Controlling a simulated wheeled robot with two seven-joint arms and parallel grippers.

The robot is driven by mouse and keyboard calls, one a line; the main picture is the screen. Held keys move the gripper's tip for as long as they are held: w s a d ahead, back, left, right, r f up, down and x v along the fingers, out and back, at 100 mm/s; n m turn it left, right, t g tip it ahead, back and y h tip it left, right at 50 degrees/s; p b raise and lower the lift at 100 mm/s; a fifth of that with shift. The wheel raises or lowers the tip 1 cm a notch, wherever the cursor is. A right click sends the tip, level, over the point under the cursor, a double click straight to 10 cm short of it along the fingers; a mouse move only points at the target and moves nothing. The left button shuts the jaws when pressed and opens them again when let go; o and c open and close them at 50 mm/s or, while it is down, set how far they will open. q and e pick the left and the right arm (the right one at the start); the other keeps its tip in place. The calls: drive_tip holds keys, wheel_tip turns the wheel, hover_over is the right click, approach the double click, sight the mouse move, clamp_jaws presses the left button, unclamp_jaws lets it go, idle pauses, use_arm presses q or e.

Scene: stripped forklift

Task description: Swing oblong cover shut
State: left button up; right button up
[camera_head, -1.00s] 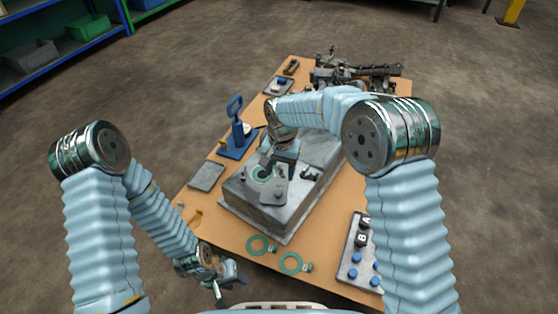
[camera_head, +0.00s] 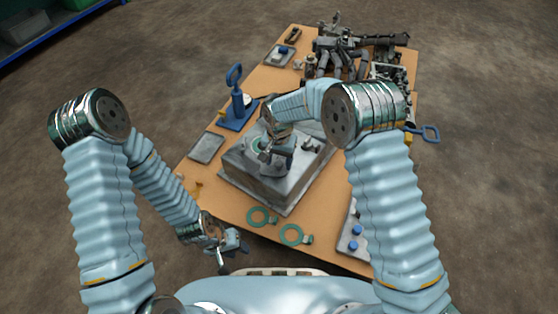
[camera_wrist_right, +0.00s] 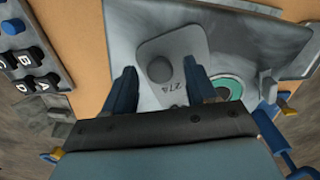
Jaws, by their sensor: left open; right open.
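The oblong cover (camera_wrist_right: 176,50) is a grey rounded plate with a round knob and a dark marking, seen in the right wrist view on top of a grey block (camera_wrist_right: 245,40). A green ring (camera_wrist_right: 232,84) around an opening shows beside it, not covered by the plate. My right gripper (camera_wrist_right: 161,90) is open, with the cover's marked end between its fingers; contact cannot be told. In the head view this gripper (camera_head: 273,156) is over the block (camera_head: 262,193) and hides much of the cover. My left gripper (camera_head: 236,244) is open and empty at the table's near left edge.
Two green rings (camera_head: 262,217) lie in front of the block. A button panel (camera_head: 352,240) is at the right, partly behind my right arm. A blue-handled stand (camera_head: 237,108) and a grey plate (camera_head: 206,148) are at the left. Dark machinery (camera_head: 350,55) crowds the far end.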

clamp_jaws()
idle(0.4)
